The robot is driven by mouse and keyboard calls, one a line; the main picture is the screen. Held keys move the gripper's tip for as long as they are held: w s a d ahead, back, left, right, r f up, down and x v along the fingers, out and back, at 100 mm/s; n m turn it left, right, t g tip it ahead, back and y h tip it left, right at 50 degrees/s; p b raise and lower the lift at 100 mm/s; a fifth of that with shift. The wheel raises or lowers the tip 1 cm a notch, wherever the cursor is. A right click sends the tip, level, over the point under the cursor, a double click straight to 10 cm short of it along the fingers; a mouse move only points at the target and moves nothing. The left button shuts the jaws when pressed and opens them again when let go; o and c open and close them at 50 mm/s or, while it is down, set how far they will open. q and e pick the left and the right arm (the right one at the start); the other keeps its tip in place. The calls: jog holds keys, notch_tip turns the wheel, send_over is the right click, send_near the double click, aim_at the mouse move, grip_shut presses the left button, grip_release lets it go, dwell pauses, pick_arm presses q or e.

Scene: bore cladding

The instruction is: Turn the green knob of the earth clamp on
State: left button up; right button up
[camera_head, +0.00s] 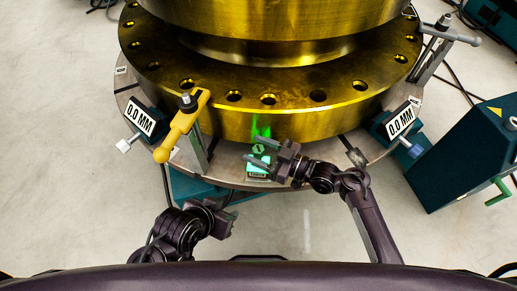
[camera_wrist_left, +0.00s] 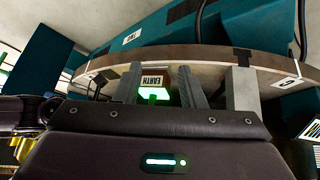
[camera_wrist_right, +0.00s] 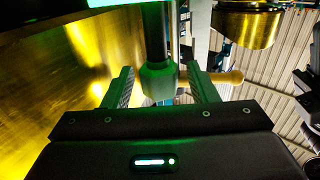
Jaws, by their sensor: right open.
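The earth clamp, with its EARTH label (camera_head: 257,174), sits at the front edge of the ring below the brass flange. Its green-lit knob (camera_head: 259,149) shows just above the label. My right gripper (camera_head: 252,150) is open, its fingers reaching left on either side of the knob. In the right wrist view a green-lit collar on an upright stem (camera_wrist_right: 158,80) stands between the open fingers; its top is cut off. My left gripper (camera_head: 228,212) is open, low and in front of the ring. The left wrist view shows the EARTH label (camera_wrist_left: 155,82) upside down beyond its fingers.
A yellow-handled clamp (camera_head: 183,130) stands left of the earth clamp. Gauges reading 0.0 MM stand at left (camera_head: 141,119) and right (camera_head: 401,121). A teal box (camera_head: 460,150) with a green crank is at the right. The pale floor in front is clear.

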jog(key=c, duration=1)
jog(key=shift+r+p, duration=0.2)
jog(key=shift+p, duration=0.15)
jog(key=m+t+h+p, duration=0.4)
jog(key=t+p, duration=0.1)
jog(key=shift+a+m+t, duration=0.1)
jog(key=shift+m+t, duration=0.2)
jog(key=shift+t, duration=0.1)
jog(key=shift+f+m+t+h, duration=0.15)
jog(key=shift+m+t+h, duration=0.25)
jog(key=shift+h, duration=0.3)
pick_arm(q)
jog(key=s+a+r+n+g+y, duration=0.1)
jog(key=s+a+g+y, duration=0.1)
jog(key=a, duration=0.5)
jog(key=shift+s+r+g+y, duration=0.4)
jog(key=shift+s+g, duration=0.1)
jog(key=shift+g, duration=0.6)
jog(key=shift+a, duration=0.1)
pick_arm(e)
jog(key=o, duration=1)
